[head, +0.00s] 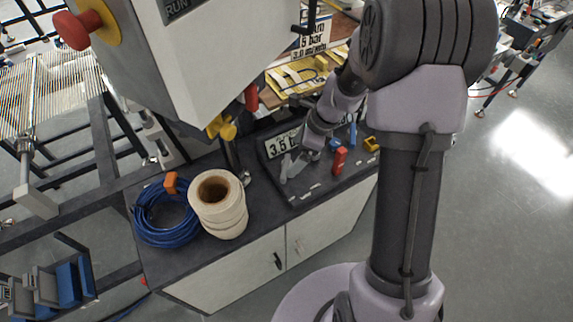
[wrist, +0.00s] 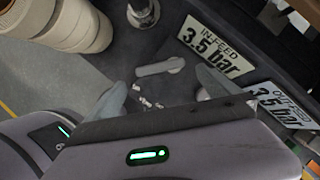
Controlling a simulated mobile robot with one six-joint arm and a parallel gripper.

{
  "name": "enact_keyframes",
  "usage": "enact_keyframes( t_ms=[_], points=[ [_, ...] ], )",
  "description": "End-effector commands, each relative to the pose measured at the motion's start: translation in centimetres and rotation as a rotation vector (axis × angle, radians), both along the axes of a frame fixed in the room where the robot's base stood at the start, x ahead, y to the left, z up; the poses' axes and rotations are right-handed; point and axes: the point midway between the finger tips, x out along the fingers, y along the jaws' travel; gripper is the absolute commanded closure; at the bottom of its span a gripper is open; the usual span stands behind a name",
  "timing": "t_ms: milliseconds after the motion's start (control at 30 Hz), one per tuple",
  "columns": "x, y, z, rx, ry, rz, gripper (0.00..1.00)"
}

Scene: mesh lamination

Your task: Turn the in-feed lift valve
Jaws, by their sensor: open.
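A grey lever handle (wrist: 160,67), which looks like the in-feed lift valve, lies across the dark panel in the wrist view. The plate (wrist: 214,45) beside it reads IN-FEED 3.5 bar. My gripper (wrist: 160,82) is open, with one finger to the left and one to the right of the lever in the picture. Its gap looks empty, and I cannot tell how far above the lever the fingers are.
A second 3.5 bar plate (wrist: 284,106) is to the right. A red handle (head: 340,160) and a yellow one (head: 372,144) stand right of my gripper. A cream roll (head: 218,203) and a blue hose coil (head: 165,215) are on the left. A grey control box (head: 185,60) overhangs the bench.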

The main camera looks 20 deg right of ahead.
Motion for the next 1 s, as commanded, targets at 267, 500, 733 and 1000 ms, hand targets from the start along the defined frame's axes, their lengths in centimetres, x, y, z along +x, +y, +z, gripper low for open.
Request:
enact_keyframes(
  t_ms=[267, 500, 733, 1000],
  points=[
    [0.9, 2.0, -5.5, -0.001, 0.001, 0.002, 0.0],
    [1.1, 2.4, -6.2, 0.0, -0.001, 0.002, 0.0],
    [1.1, 2.4, -6.2, 0.0, -0.001, 0.002, 0.12],
    [1.1, 2.3, -6.2, 0.0, -0.001, 0.002, 0.65]
  ],
)
